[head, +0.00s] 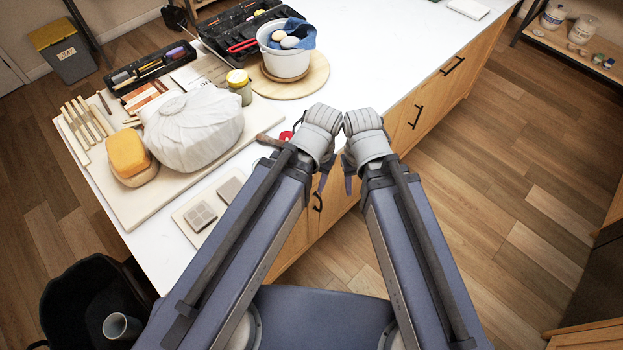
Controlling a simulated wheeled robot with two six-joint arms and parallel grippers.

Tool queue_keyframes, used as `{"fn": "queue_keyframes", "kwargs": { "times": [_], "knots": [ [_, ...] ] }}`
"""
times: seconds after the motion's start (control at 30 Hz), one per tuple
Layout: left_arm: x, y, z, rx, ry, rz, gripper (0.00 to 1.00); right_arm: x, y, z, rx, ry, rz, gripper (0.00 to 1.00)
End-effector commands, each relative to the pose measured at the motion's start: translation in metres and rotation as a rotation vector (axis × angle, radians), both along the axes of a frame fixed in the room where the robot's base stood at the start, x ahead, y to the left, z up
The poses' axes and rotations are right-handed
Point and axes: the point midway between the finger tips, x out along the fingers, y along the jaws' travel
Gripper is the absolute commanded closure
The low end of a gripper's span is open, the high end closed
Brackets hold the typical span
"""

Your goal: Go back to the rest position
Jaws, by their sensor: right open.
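My two arms reach up from the bottom of the head view, side by side, folded near the front edge of the white-topped counter (388,62). My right gripper (348,172) shows only in part below its grey wrist; it is open and nothing shows in it. My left gripper (323,178) is mostly hidden behind its own wrist and forearm, so its jaws cannot be made out. The two wrists are close together, with a narrow gap between them.
A cloth-covered lump (193,128), a yellow sponge (127,152) and wooden tools (85,120) lie on a board at the left. A white bucket (285,62) stands on a round board. A red-headed tool (285,136) lies near my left wrist. The right floor is clear.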

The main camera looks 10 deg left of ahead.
Motion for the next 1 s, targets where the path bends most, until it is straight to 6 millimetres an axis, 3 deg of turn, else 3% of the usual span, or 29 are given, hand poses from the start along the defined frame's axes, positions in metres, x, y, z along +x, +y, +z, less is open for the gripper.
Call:
{"fn": "queue_keyframes", "kwargs": {
  "times": [0.23,0.6,1.0],
  "knots": [
    [0.000,0.000,-0.012,0.000,-0.001,-0.002,0.45,0.000,0.000,-0.012,0.000,0.000,0.001,0.50],
    [0.001,0.000,-0.084,0.000,0.000,-0.010,0.45,0.000,0.000,-0.084,-0.002,0.000,0.008,0.50],
    [0.001,0.000,-0.082,0.000,0.000,-0.011,0.45,0.000,0.000,-0.082,-0.002,0.000,0.008,0.50]
  ]
}}
